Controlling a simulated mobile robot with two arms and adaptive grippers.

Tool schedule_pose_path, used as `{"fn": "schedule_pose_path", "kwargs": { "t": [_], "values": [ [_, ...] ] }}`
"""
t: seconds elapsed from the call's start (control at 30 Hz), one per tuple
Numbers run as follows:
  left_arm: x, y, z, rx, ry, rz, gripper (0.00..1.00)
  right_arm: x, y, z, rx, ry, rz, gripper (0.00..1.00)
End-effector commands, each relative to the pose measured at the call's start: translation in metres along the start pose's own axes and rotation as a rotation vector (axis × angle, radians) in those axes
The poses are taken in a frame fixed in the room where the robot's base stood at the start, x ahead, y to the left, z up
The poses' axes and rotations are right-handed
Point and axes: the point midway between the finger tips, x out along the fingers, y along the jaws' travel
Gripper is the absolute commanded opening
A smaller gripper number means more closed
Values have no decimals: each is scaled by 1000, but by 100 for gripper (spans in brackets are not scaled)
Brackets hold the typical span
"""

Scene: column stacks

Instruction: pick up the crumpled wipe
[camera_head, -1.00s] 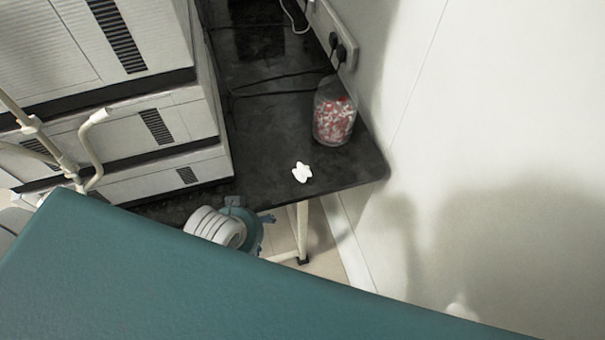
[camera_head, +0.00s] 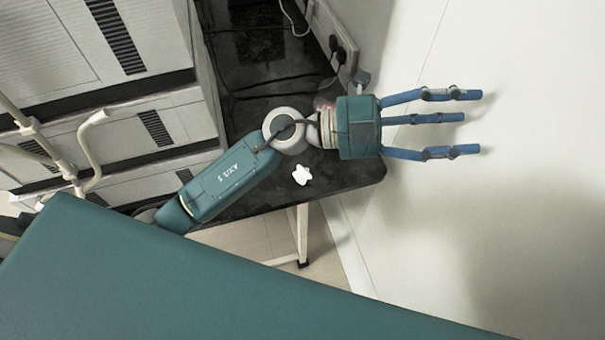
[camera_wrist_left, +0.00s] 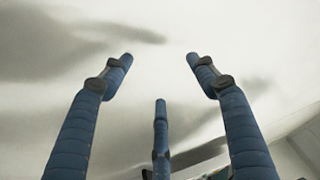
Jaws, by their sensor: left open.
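The crumpled wipe (camera_head: 302,175) is a small white scrap lying on the black bench top near its front edge in the head view. My left gripper (camera_head: 462,122) reaches in from the left, passing above the bench, with its three blue fingers spread and pointing right toward the wall. It is open and empty, above and to the right of the wipe, not touching it. In the left wrist view the open fingers (camera_wrist_left: 160,75) face the bare pale wall, and the wipe does not show there. My right gripper is not in view.
The black bench (camera_head: 345,183) ends at a rounded right corner by the white wall (camera_head: 520,200). Wall sockets (camera_head: 335,45) with cables are at the back. Stacked pale cabinets (camera_head: 110,140) stand at left. A teal surface (camera_head: 200,285) fills the foreground.

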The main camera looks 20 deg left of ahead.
Motion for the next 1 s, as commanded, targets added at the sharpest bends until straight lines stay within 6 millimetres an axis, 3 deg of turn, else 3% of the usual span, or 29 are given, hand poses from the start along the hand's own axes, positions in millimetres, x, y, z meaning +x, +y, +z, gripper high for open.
{"fn": "schedule_pose_path", "kwargs": {
  "t": [0.07,0.1,0.17,0.2,0.3,0.4,0.5,0.6,0.7,1.0],
  "values": [
    [-2,55,-7,93,105,263,59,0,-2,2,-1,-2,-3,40],
    [-12,84,-4,129,141,405,59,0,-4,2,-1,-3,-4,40],
    [-37,124,8,172,171,625,59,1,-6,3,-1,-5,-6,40],
    [-60,147,21,191,174,775,59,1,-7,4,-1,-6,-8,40],
    [-126,180,61,217,127,1120,59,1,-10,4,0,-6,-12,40],
    [-192,184,98,214,35,1399,59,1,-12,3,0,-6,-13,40],
    [-242,173,122,194,-60,1592,59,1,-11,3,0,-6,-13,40],
    [-271,164,134,176,-124,1701,59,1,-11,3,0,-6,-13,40],
    [-284,166,139,165,-152,1744,59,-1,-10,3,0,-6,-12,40],
    [-292,207,148,164,-151,1747,59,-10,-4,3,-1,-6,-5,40]
  ]
}}
